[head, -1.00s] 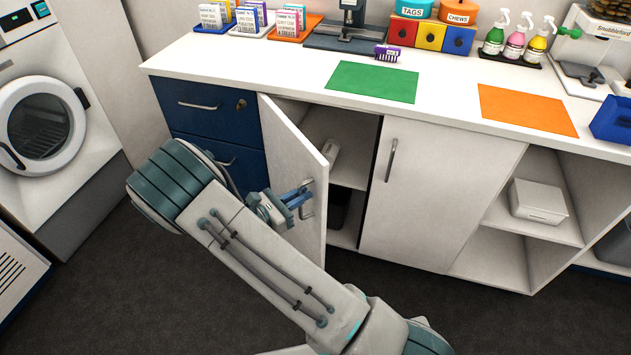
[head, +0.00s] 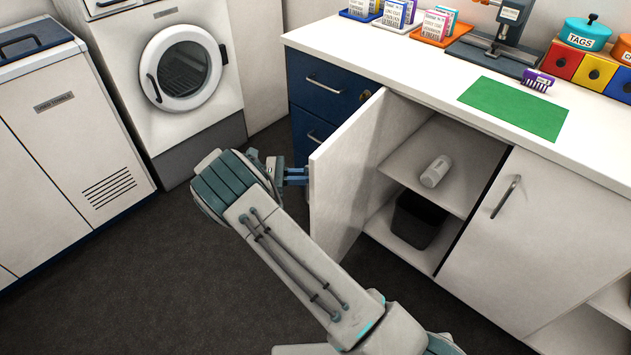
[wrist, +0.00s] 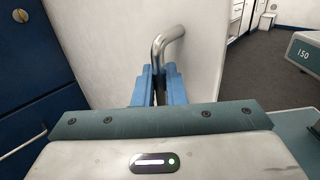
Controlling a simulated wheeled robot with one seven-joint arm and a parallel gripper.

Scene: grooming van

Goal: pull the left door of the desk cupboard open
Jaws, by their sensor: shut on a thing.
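The left door (head: 345,170) of the desk cupboard is swung well open in the head view, its edge facing me. Its metal bar handle (wrist: 165,42) shows in the wrist view, upright on the white door face (wrist: 110,40). My gripper (head: 298,175) is at the door's outer side in the head view. In the wrist view its blue fingers (wrist: 158,84) are shut on the handle. The handle is hidden behind the door in the head view. Inside the cupboard, a pale bottle (head: 436,171) lies on the shelf and a black bin (head: 418,219) stands below.
The right cupboard door (head: 530,235) is shut. Blue drawers (head: 325,87) stand left of the open door. A washer-like machine (head: 183,68) and a white cabinet (head: 65,140) stand at the left. Dark floor (head: 190,270) in front is clear.

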